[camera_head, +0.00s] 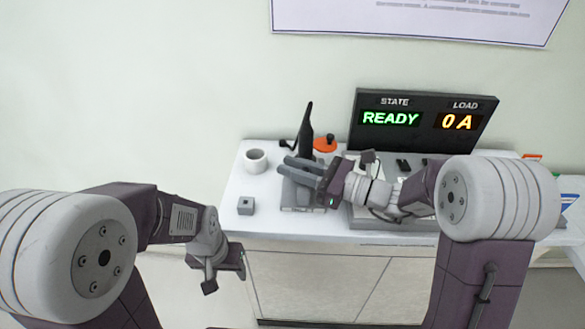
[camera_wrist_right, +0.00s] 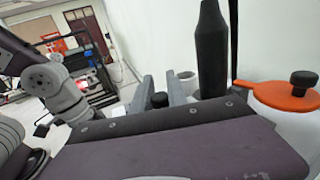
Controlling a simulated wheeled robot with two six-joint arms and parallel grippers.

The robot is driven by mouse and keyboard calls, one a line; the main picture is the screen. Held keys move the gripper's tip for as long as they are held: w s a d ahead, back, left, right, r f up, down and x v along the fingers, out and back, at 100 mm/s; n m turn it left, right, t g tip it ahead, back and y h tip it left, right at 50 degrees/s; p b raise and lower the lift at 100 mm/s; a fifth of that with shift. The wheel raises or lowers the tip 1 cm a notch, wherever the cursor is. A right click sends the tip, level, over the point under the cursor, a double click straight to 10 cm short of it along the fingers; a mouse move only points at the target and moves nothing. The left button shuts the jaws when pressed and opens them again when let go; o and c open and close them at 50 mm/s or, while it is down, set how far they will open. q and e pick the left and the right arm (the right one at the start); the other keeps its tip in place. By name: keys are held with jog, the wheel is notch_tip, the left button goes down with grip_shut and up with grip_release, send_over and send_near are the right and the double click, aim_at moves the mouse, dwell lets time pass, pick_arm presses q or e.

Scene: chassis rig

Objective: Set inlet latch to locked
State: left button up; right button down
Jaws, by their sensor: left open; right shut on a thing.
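My right gripper (camera_head: 288,167) reaches left over the white bench top. I cannot tell for sure which part is the inlet latch. A tall black handle (camera_head: 306,130) stands upright just behind the right gripper, and also shows in the right wrist view (camera_wrist_right: 212,55). My left gripper (camera_head: 224,270) is open, low in front of the bench, away from the fixtures.
An orange disc with a black knob (camera_head: 325,145) sits beside the tall handle. A display (camera_head: 422,122) at the back reads READY and 0 A.

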jog(key=shift+w, duration=0.7)
jog(key=shift+s+r, duration=0.1)
jog(key=c, duration=1.6)
grip_release()
jog(key=o, duration=0.3)
jog(key=shift+d, duration=0.1)
pick_arm(q)
jog(key=shift+w, duration=0.4)
jog(key=shift+r+p, duration=0.45)
jog(key=shift+r, duration=0.1)
pick_arm(e)
jog(key=v, duration=0.9)
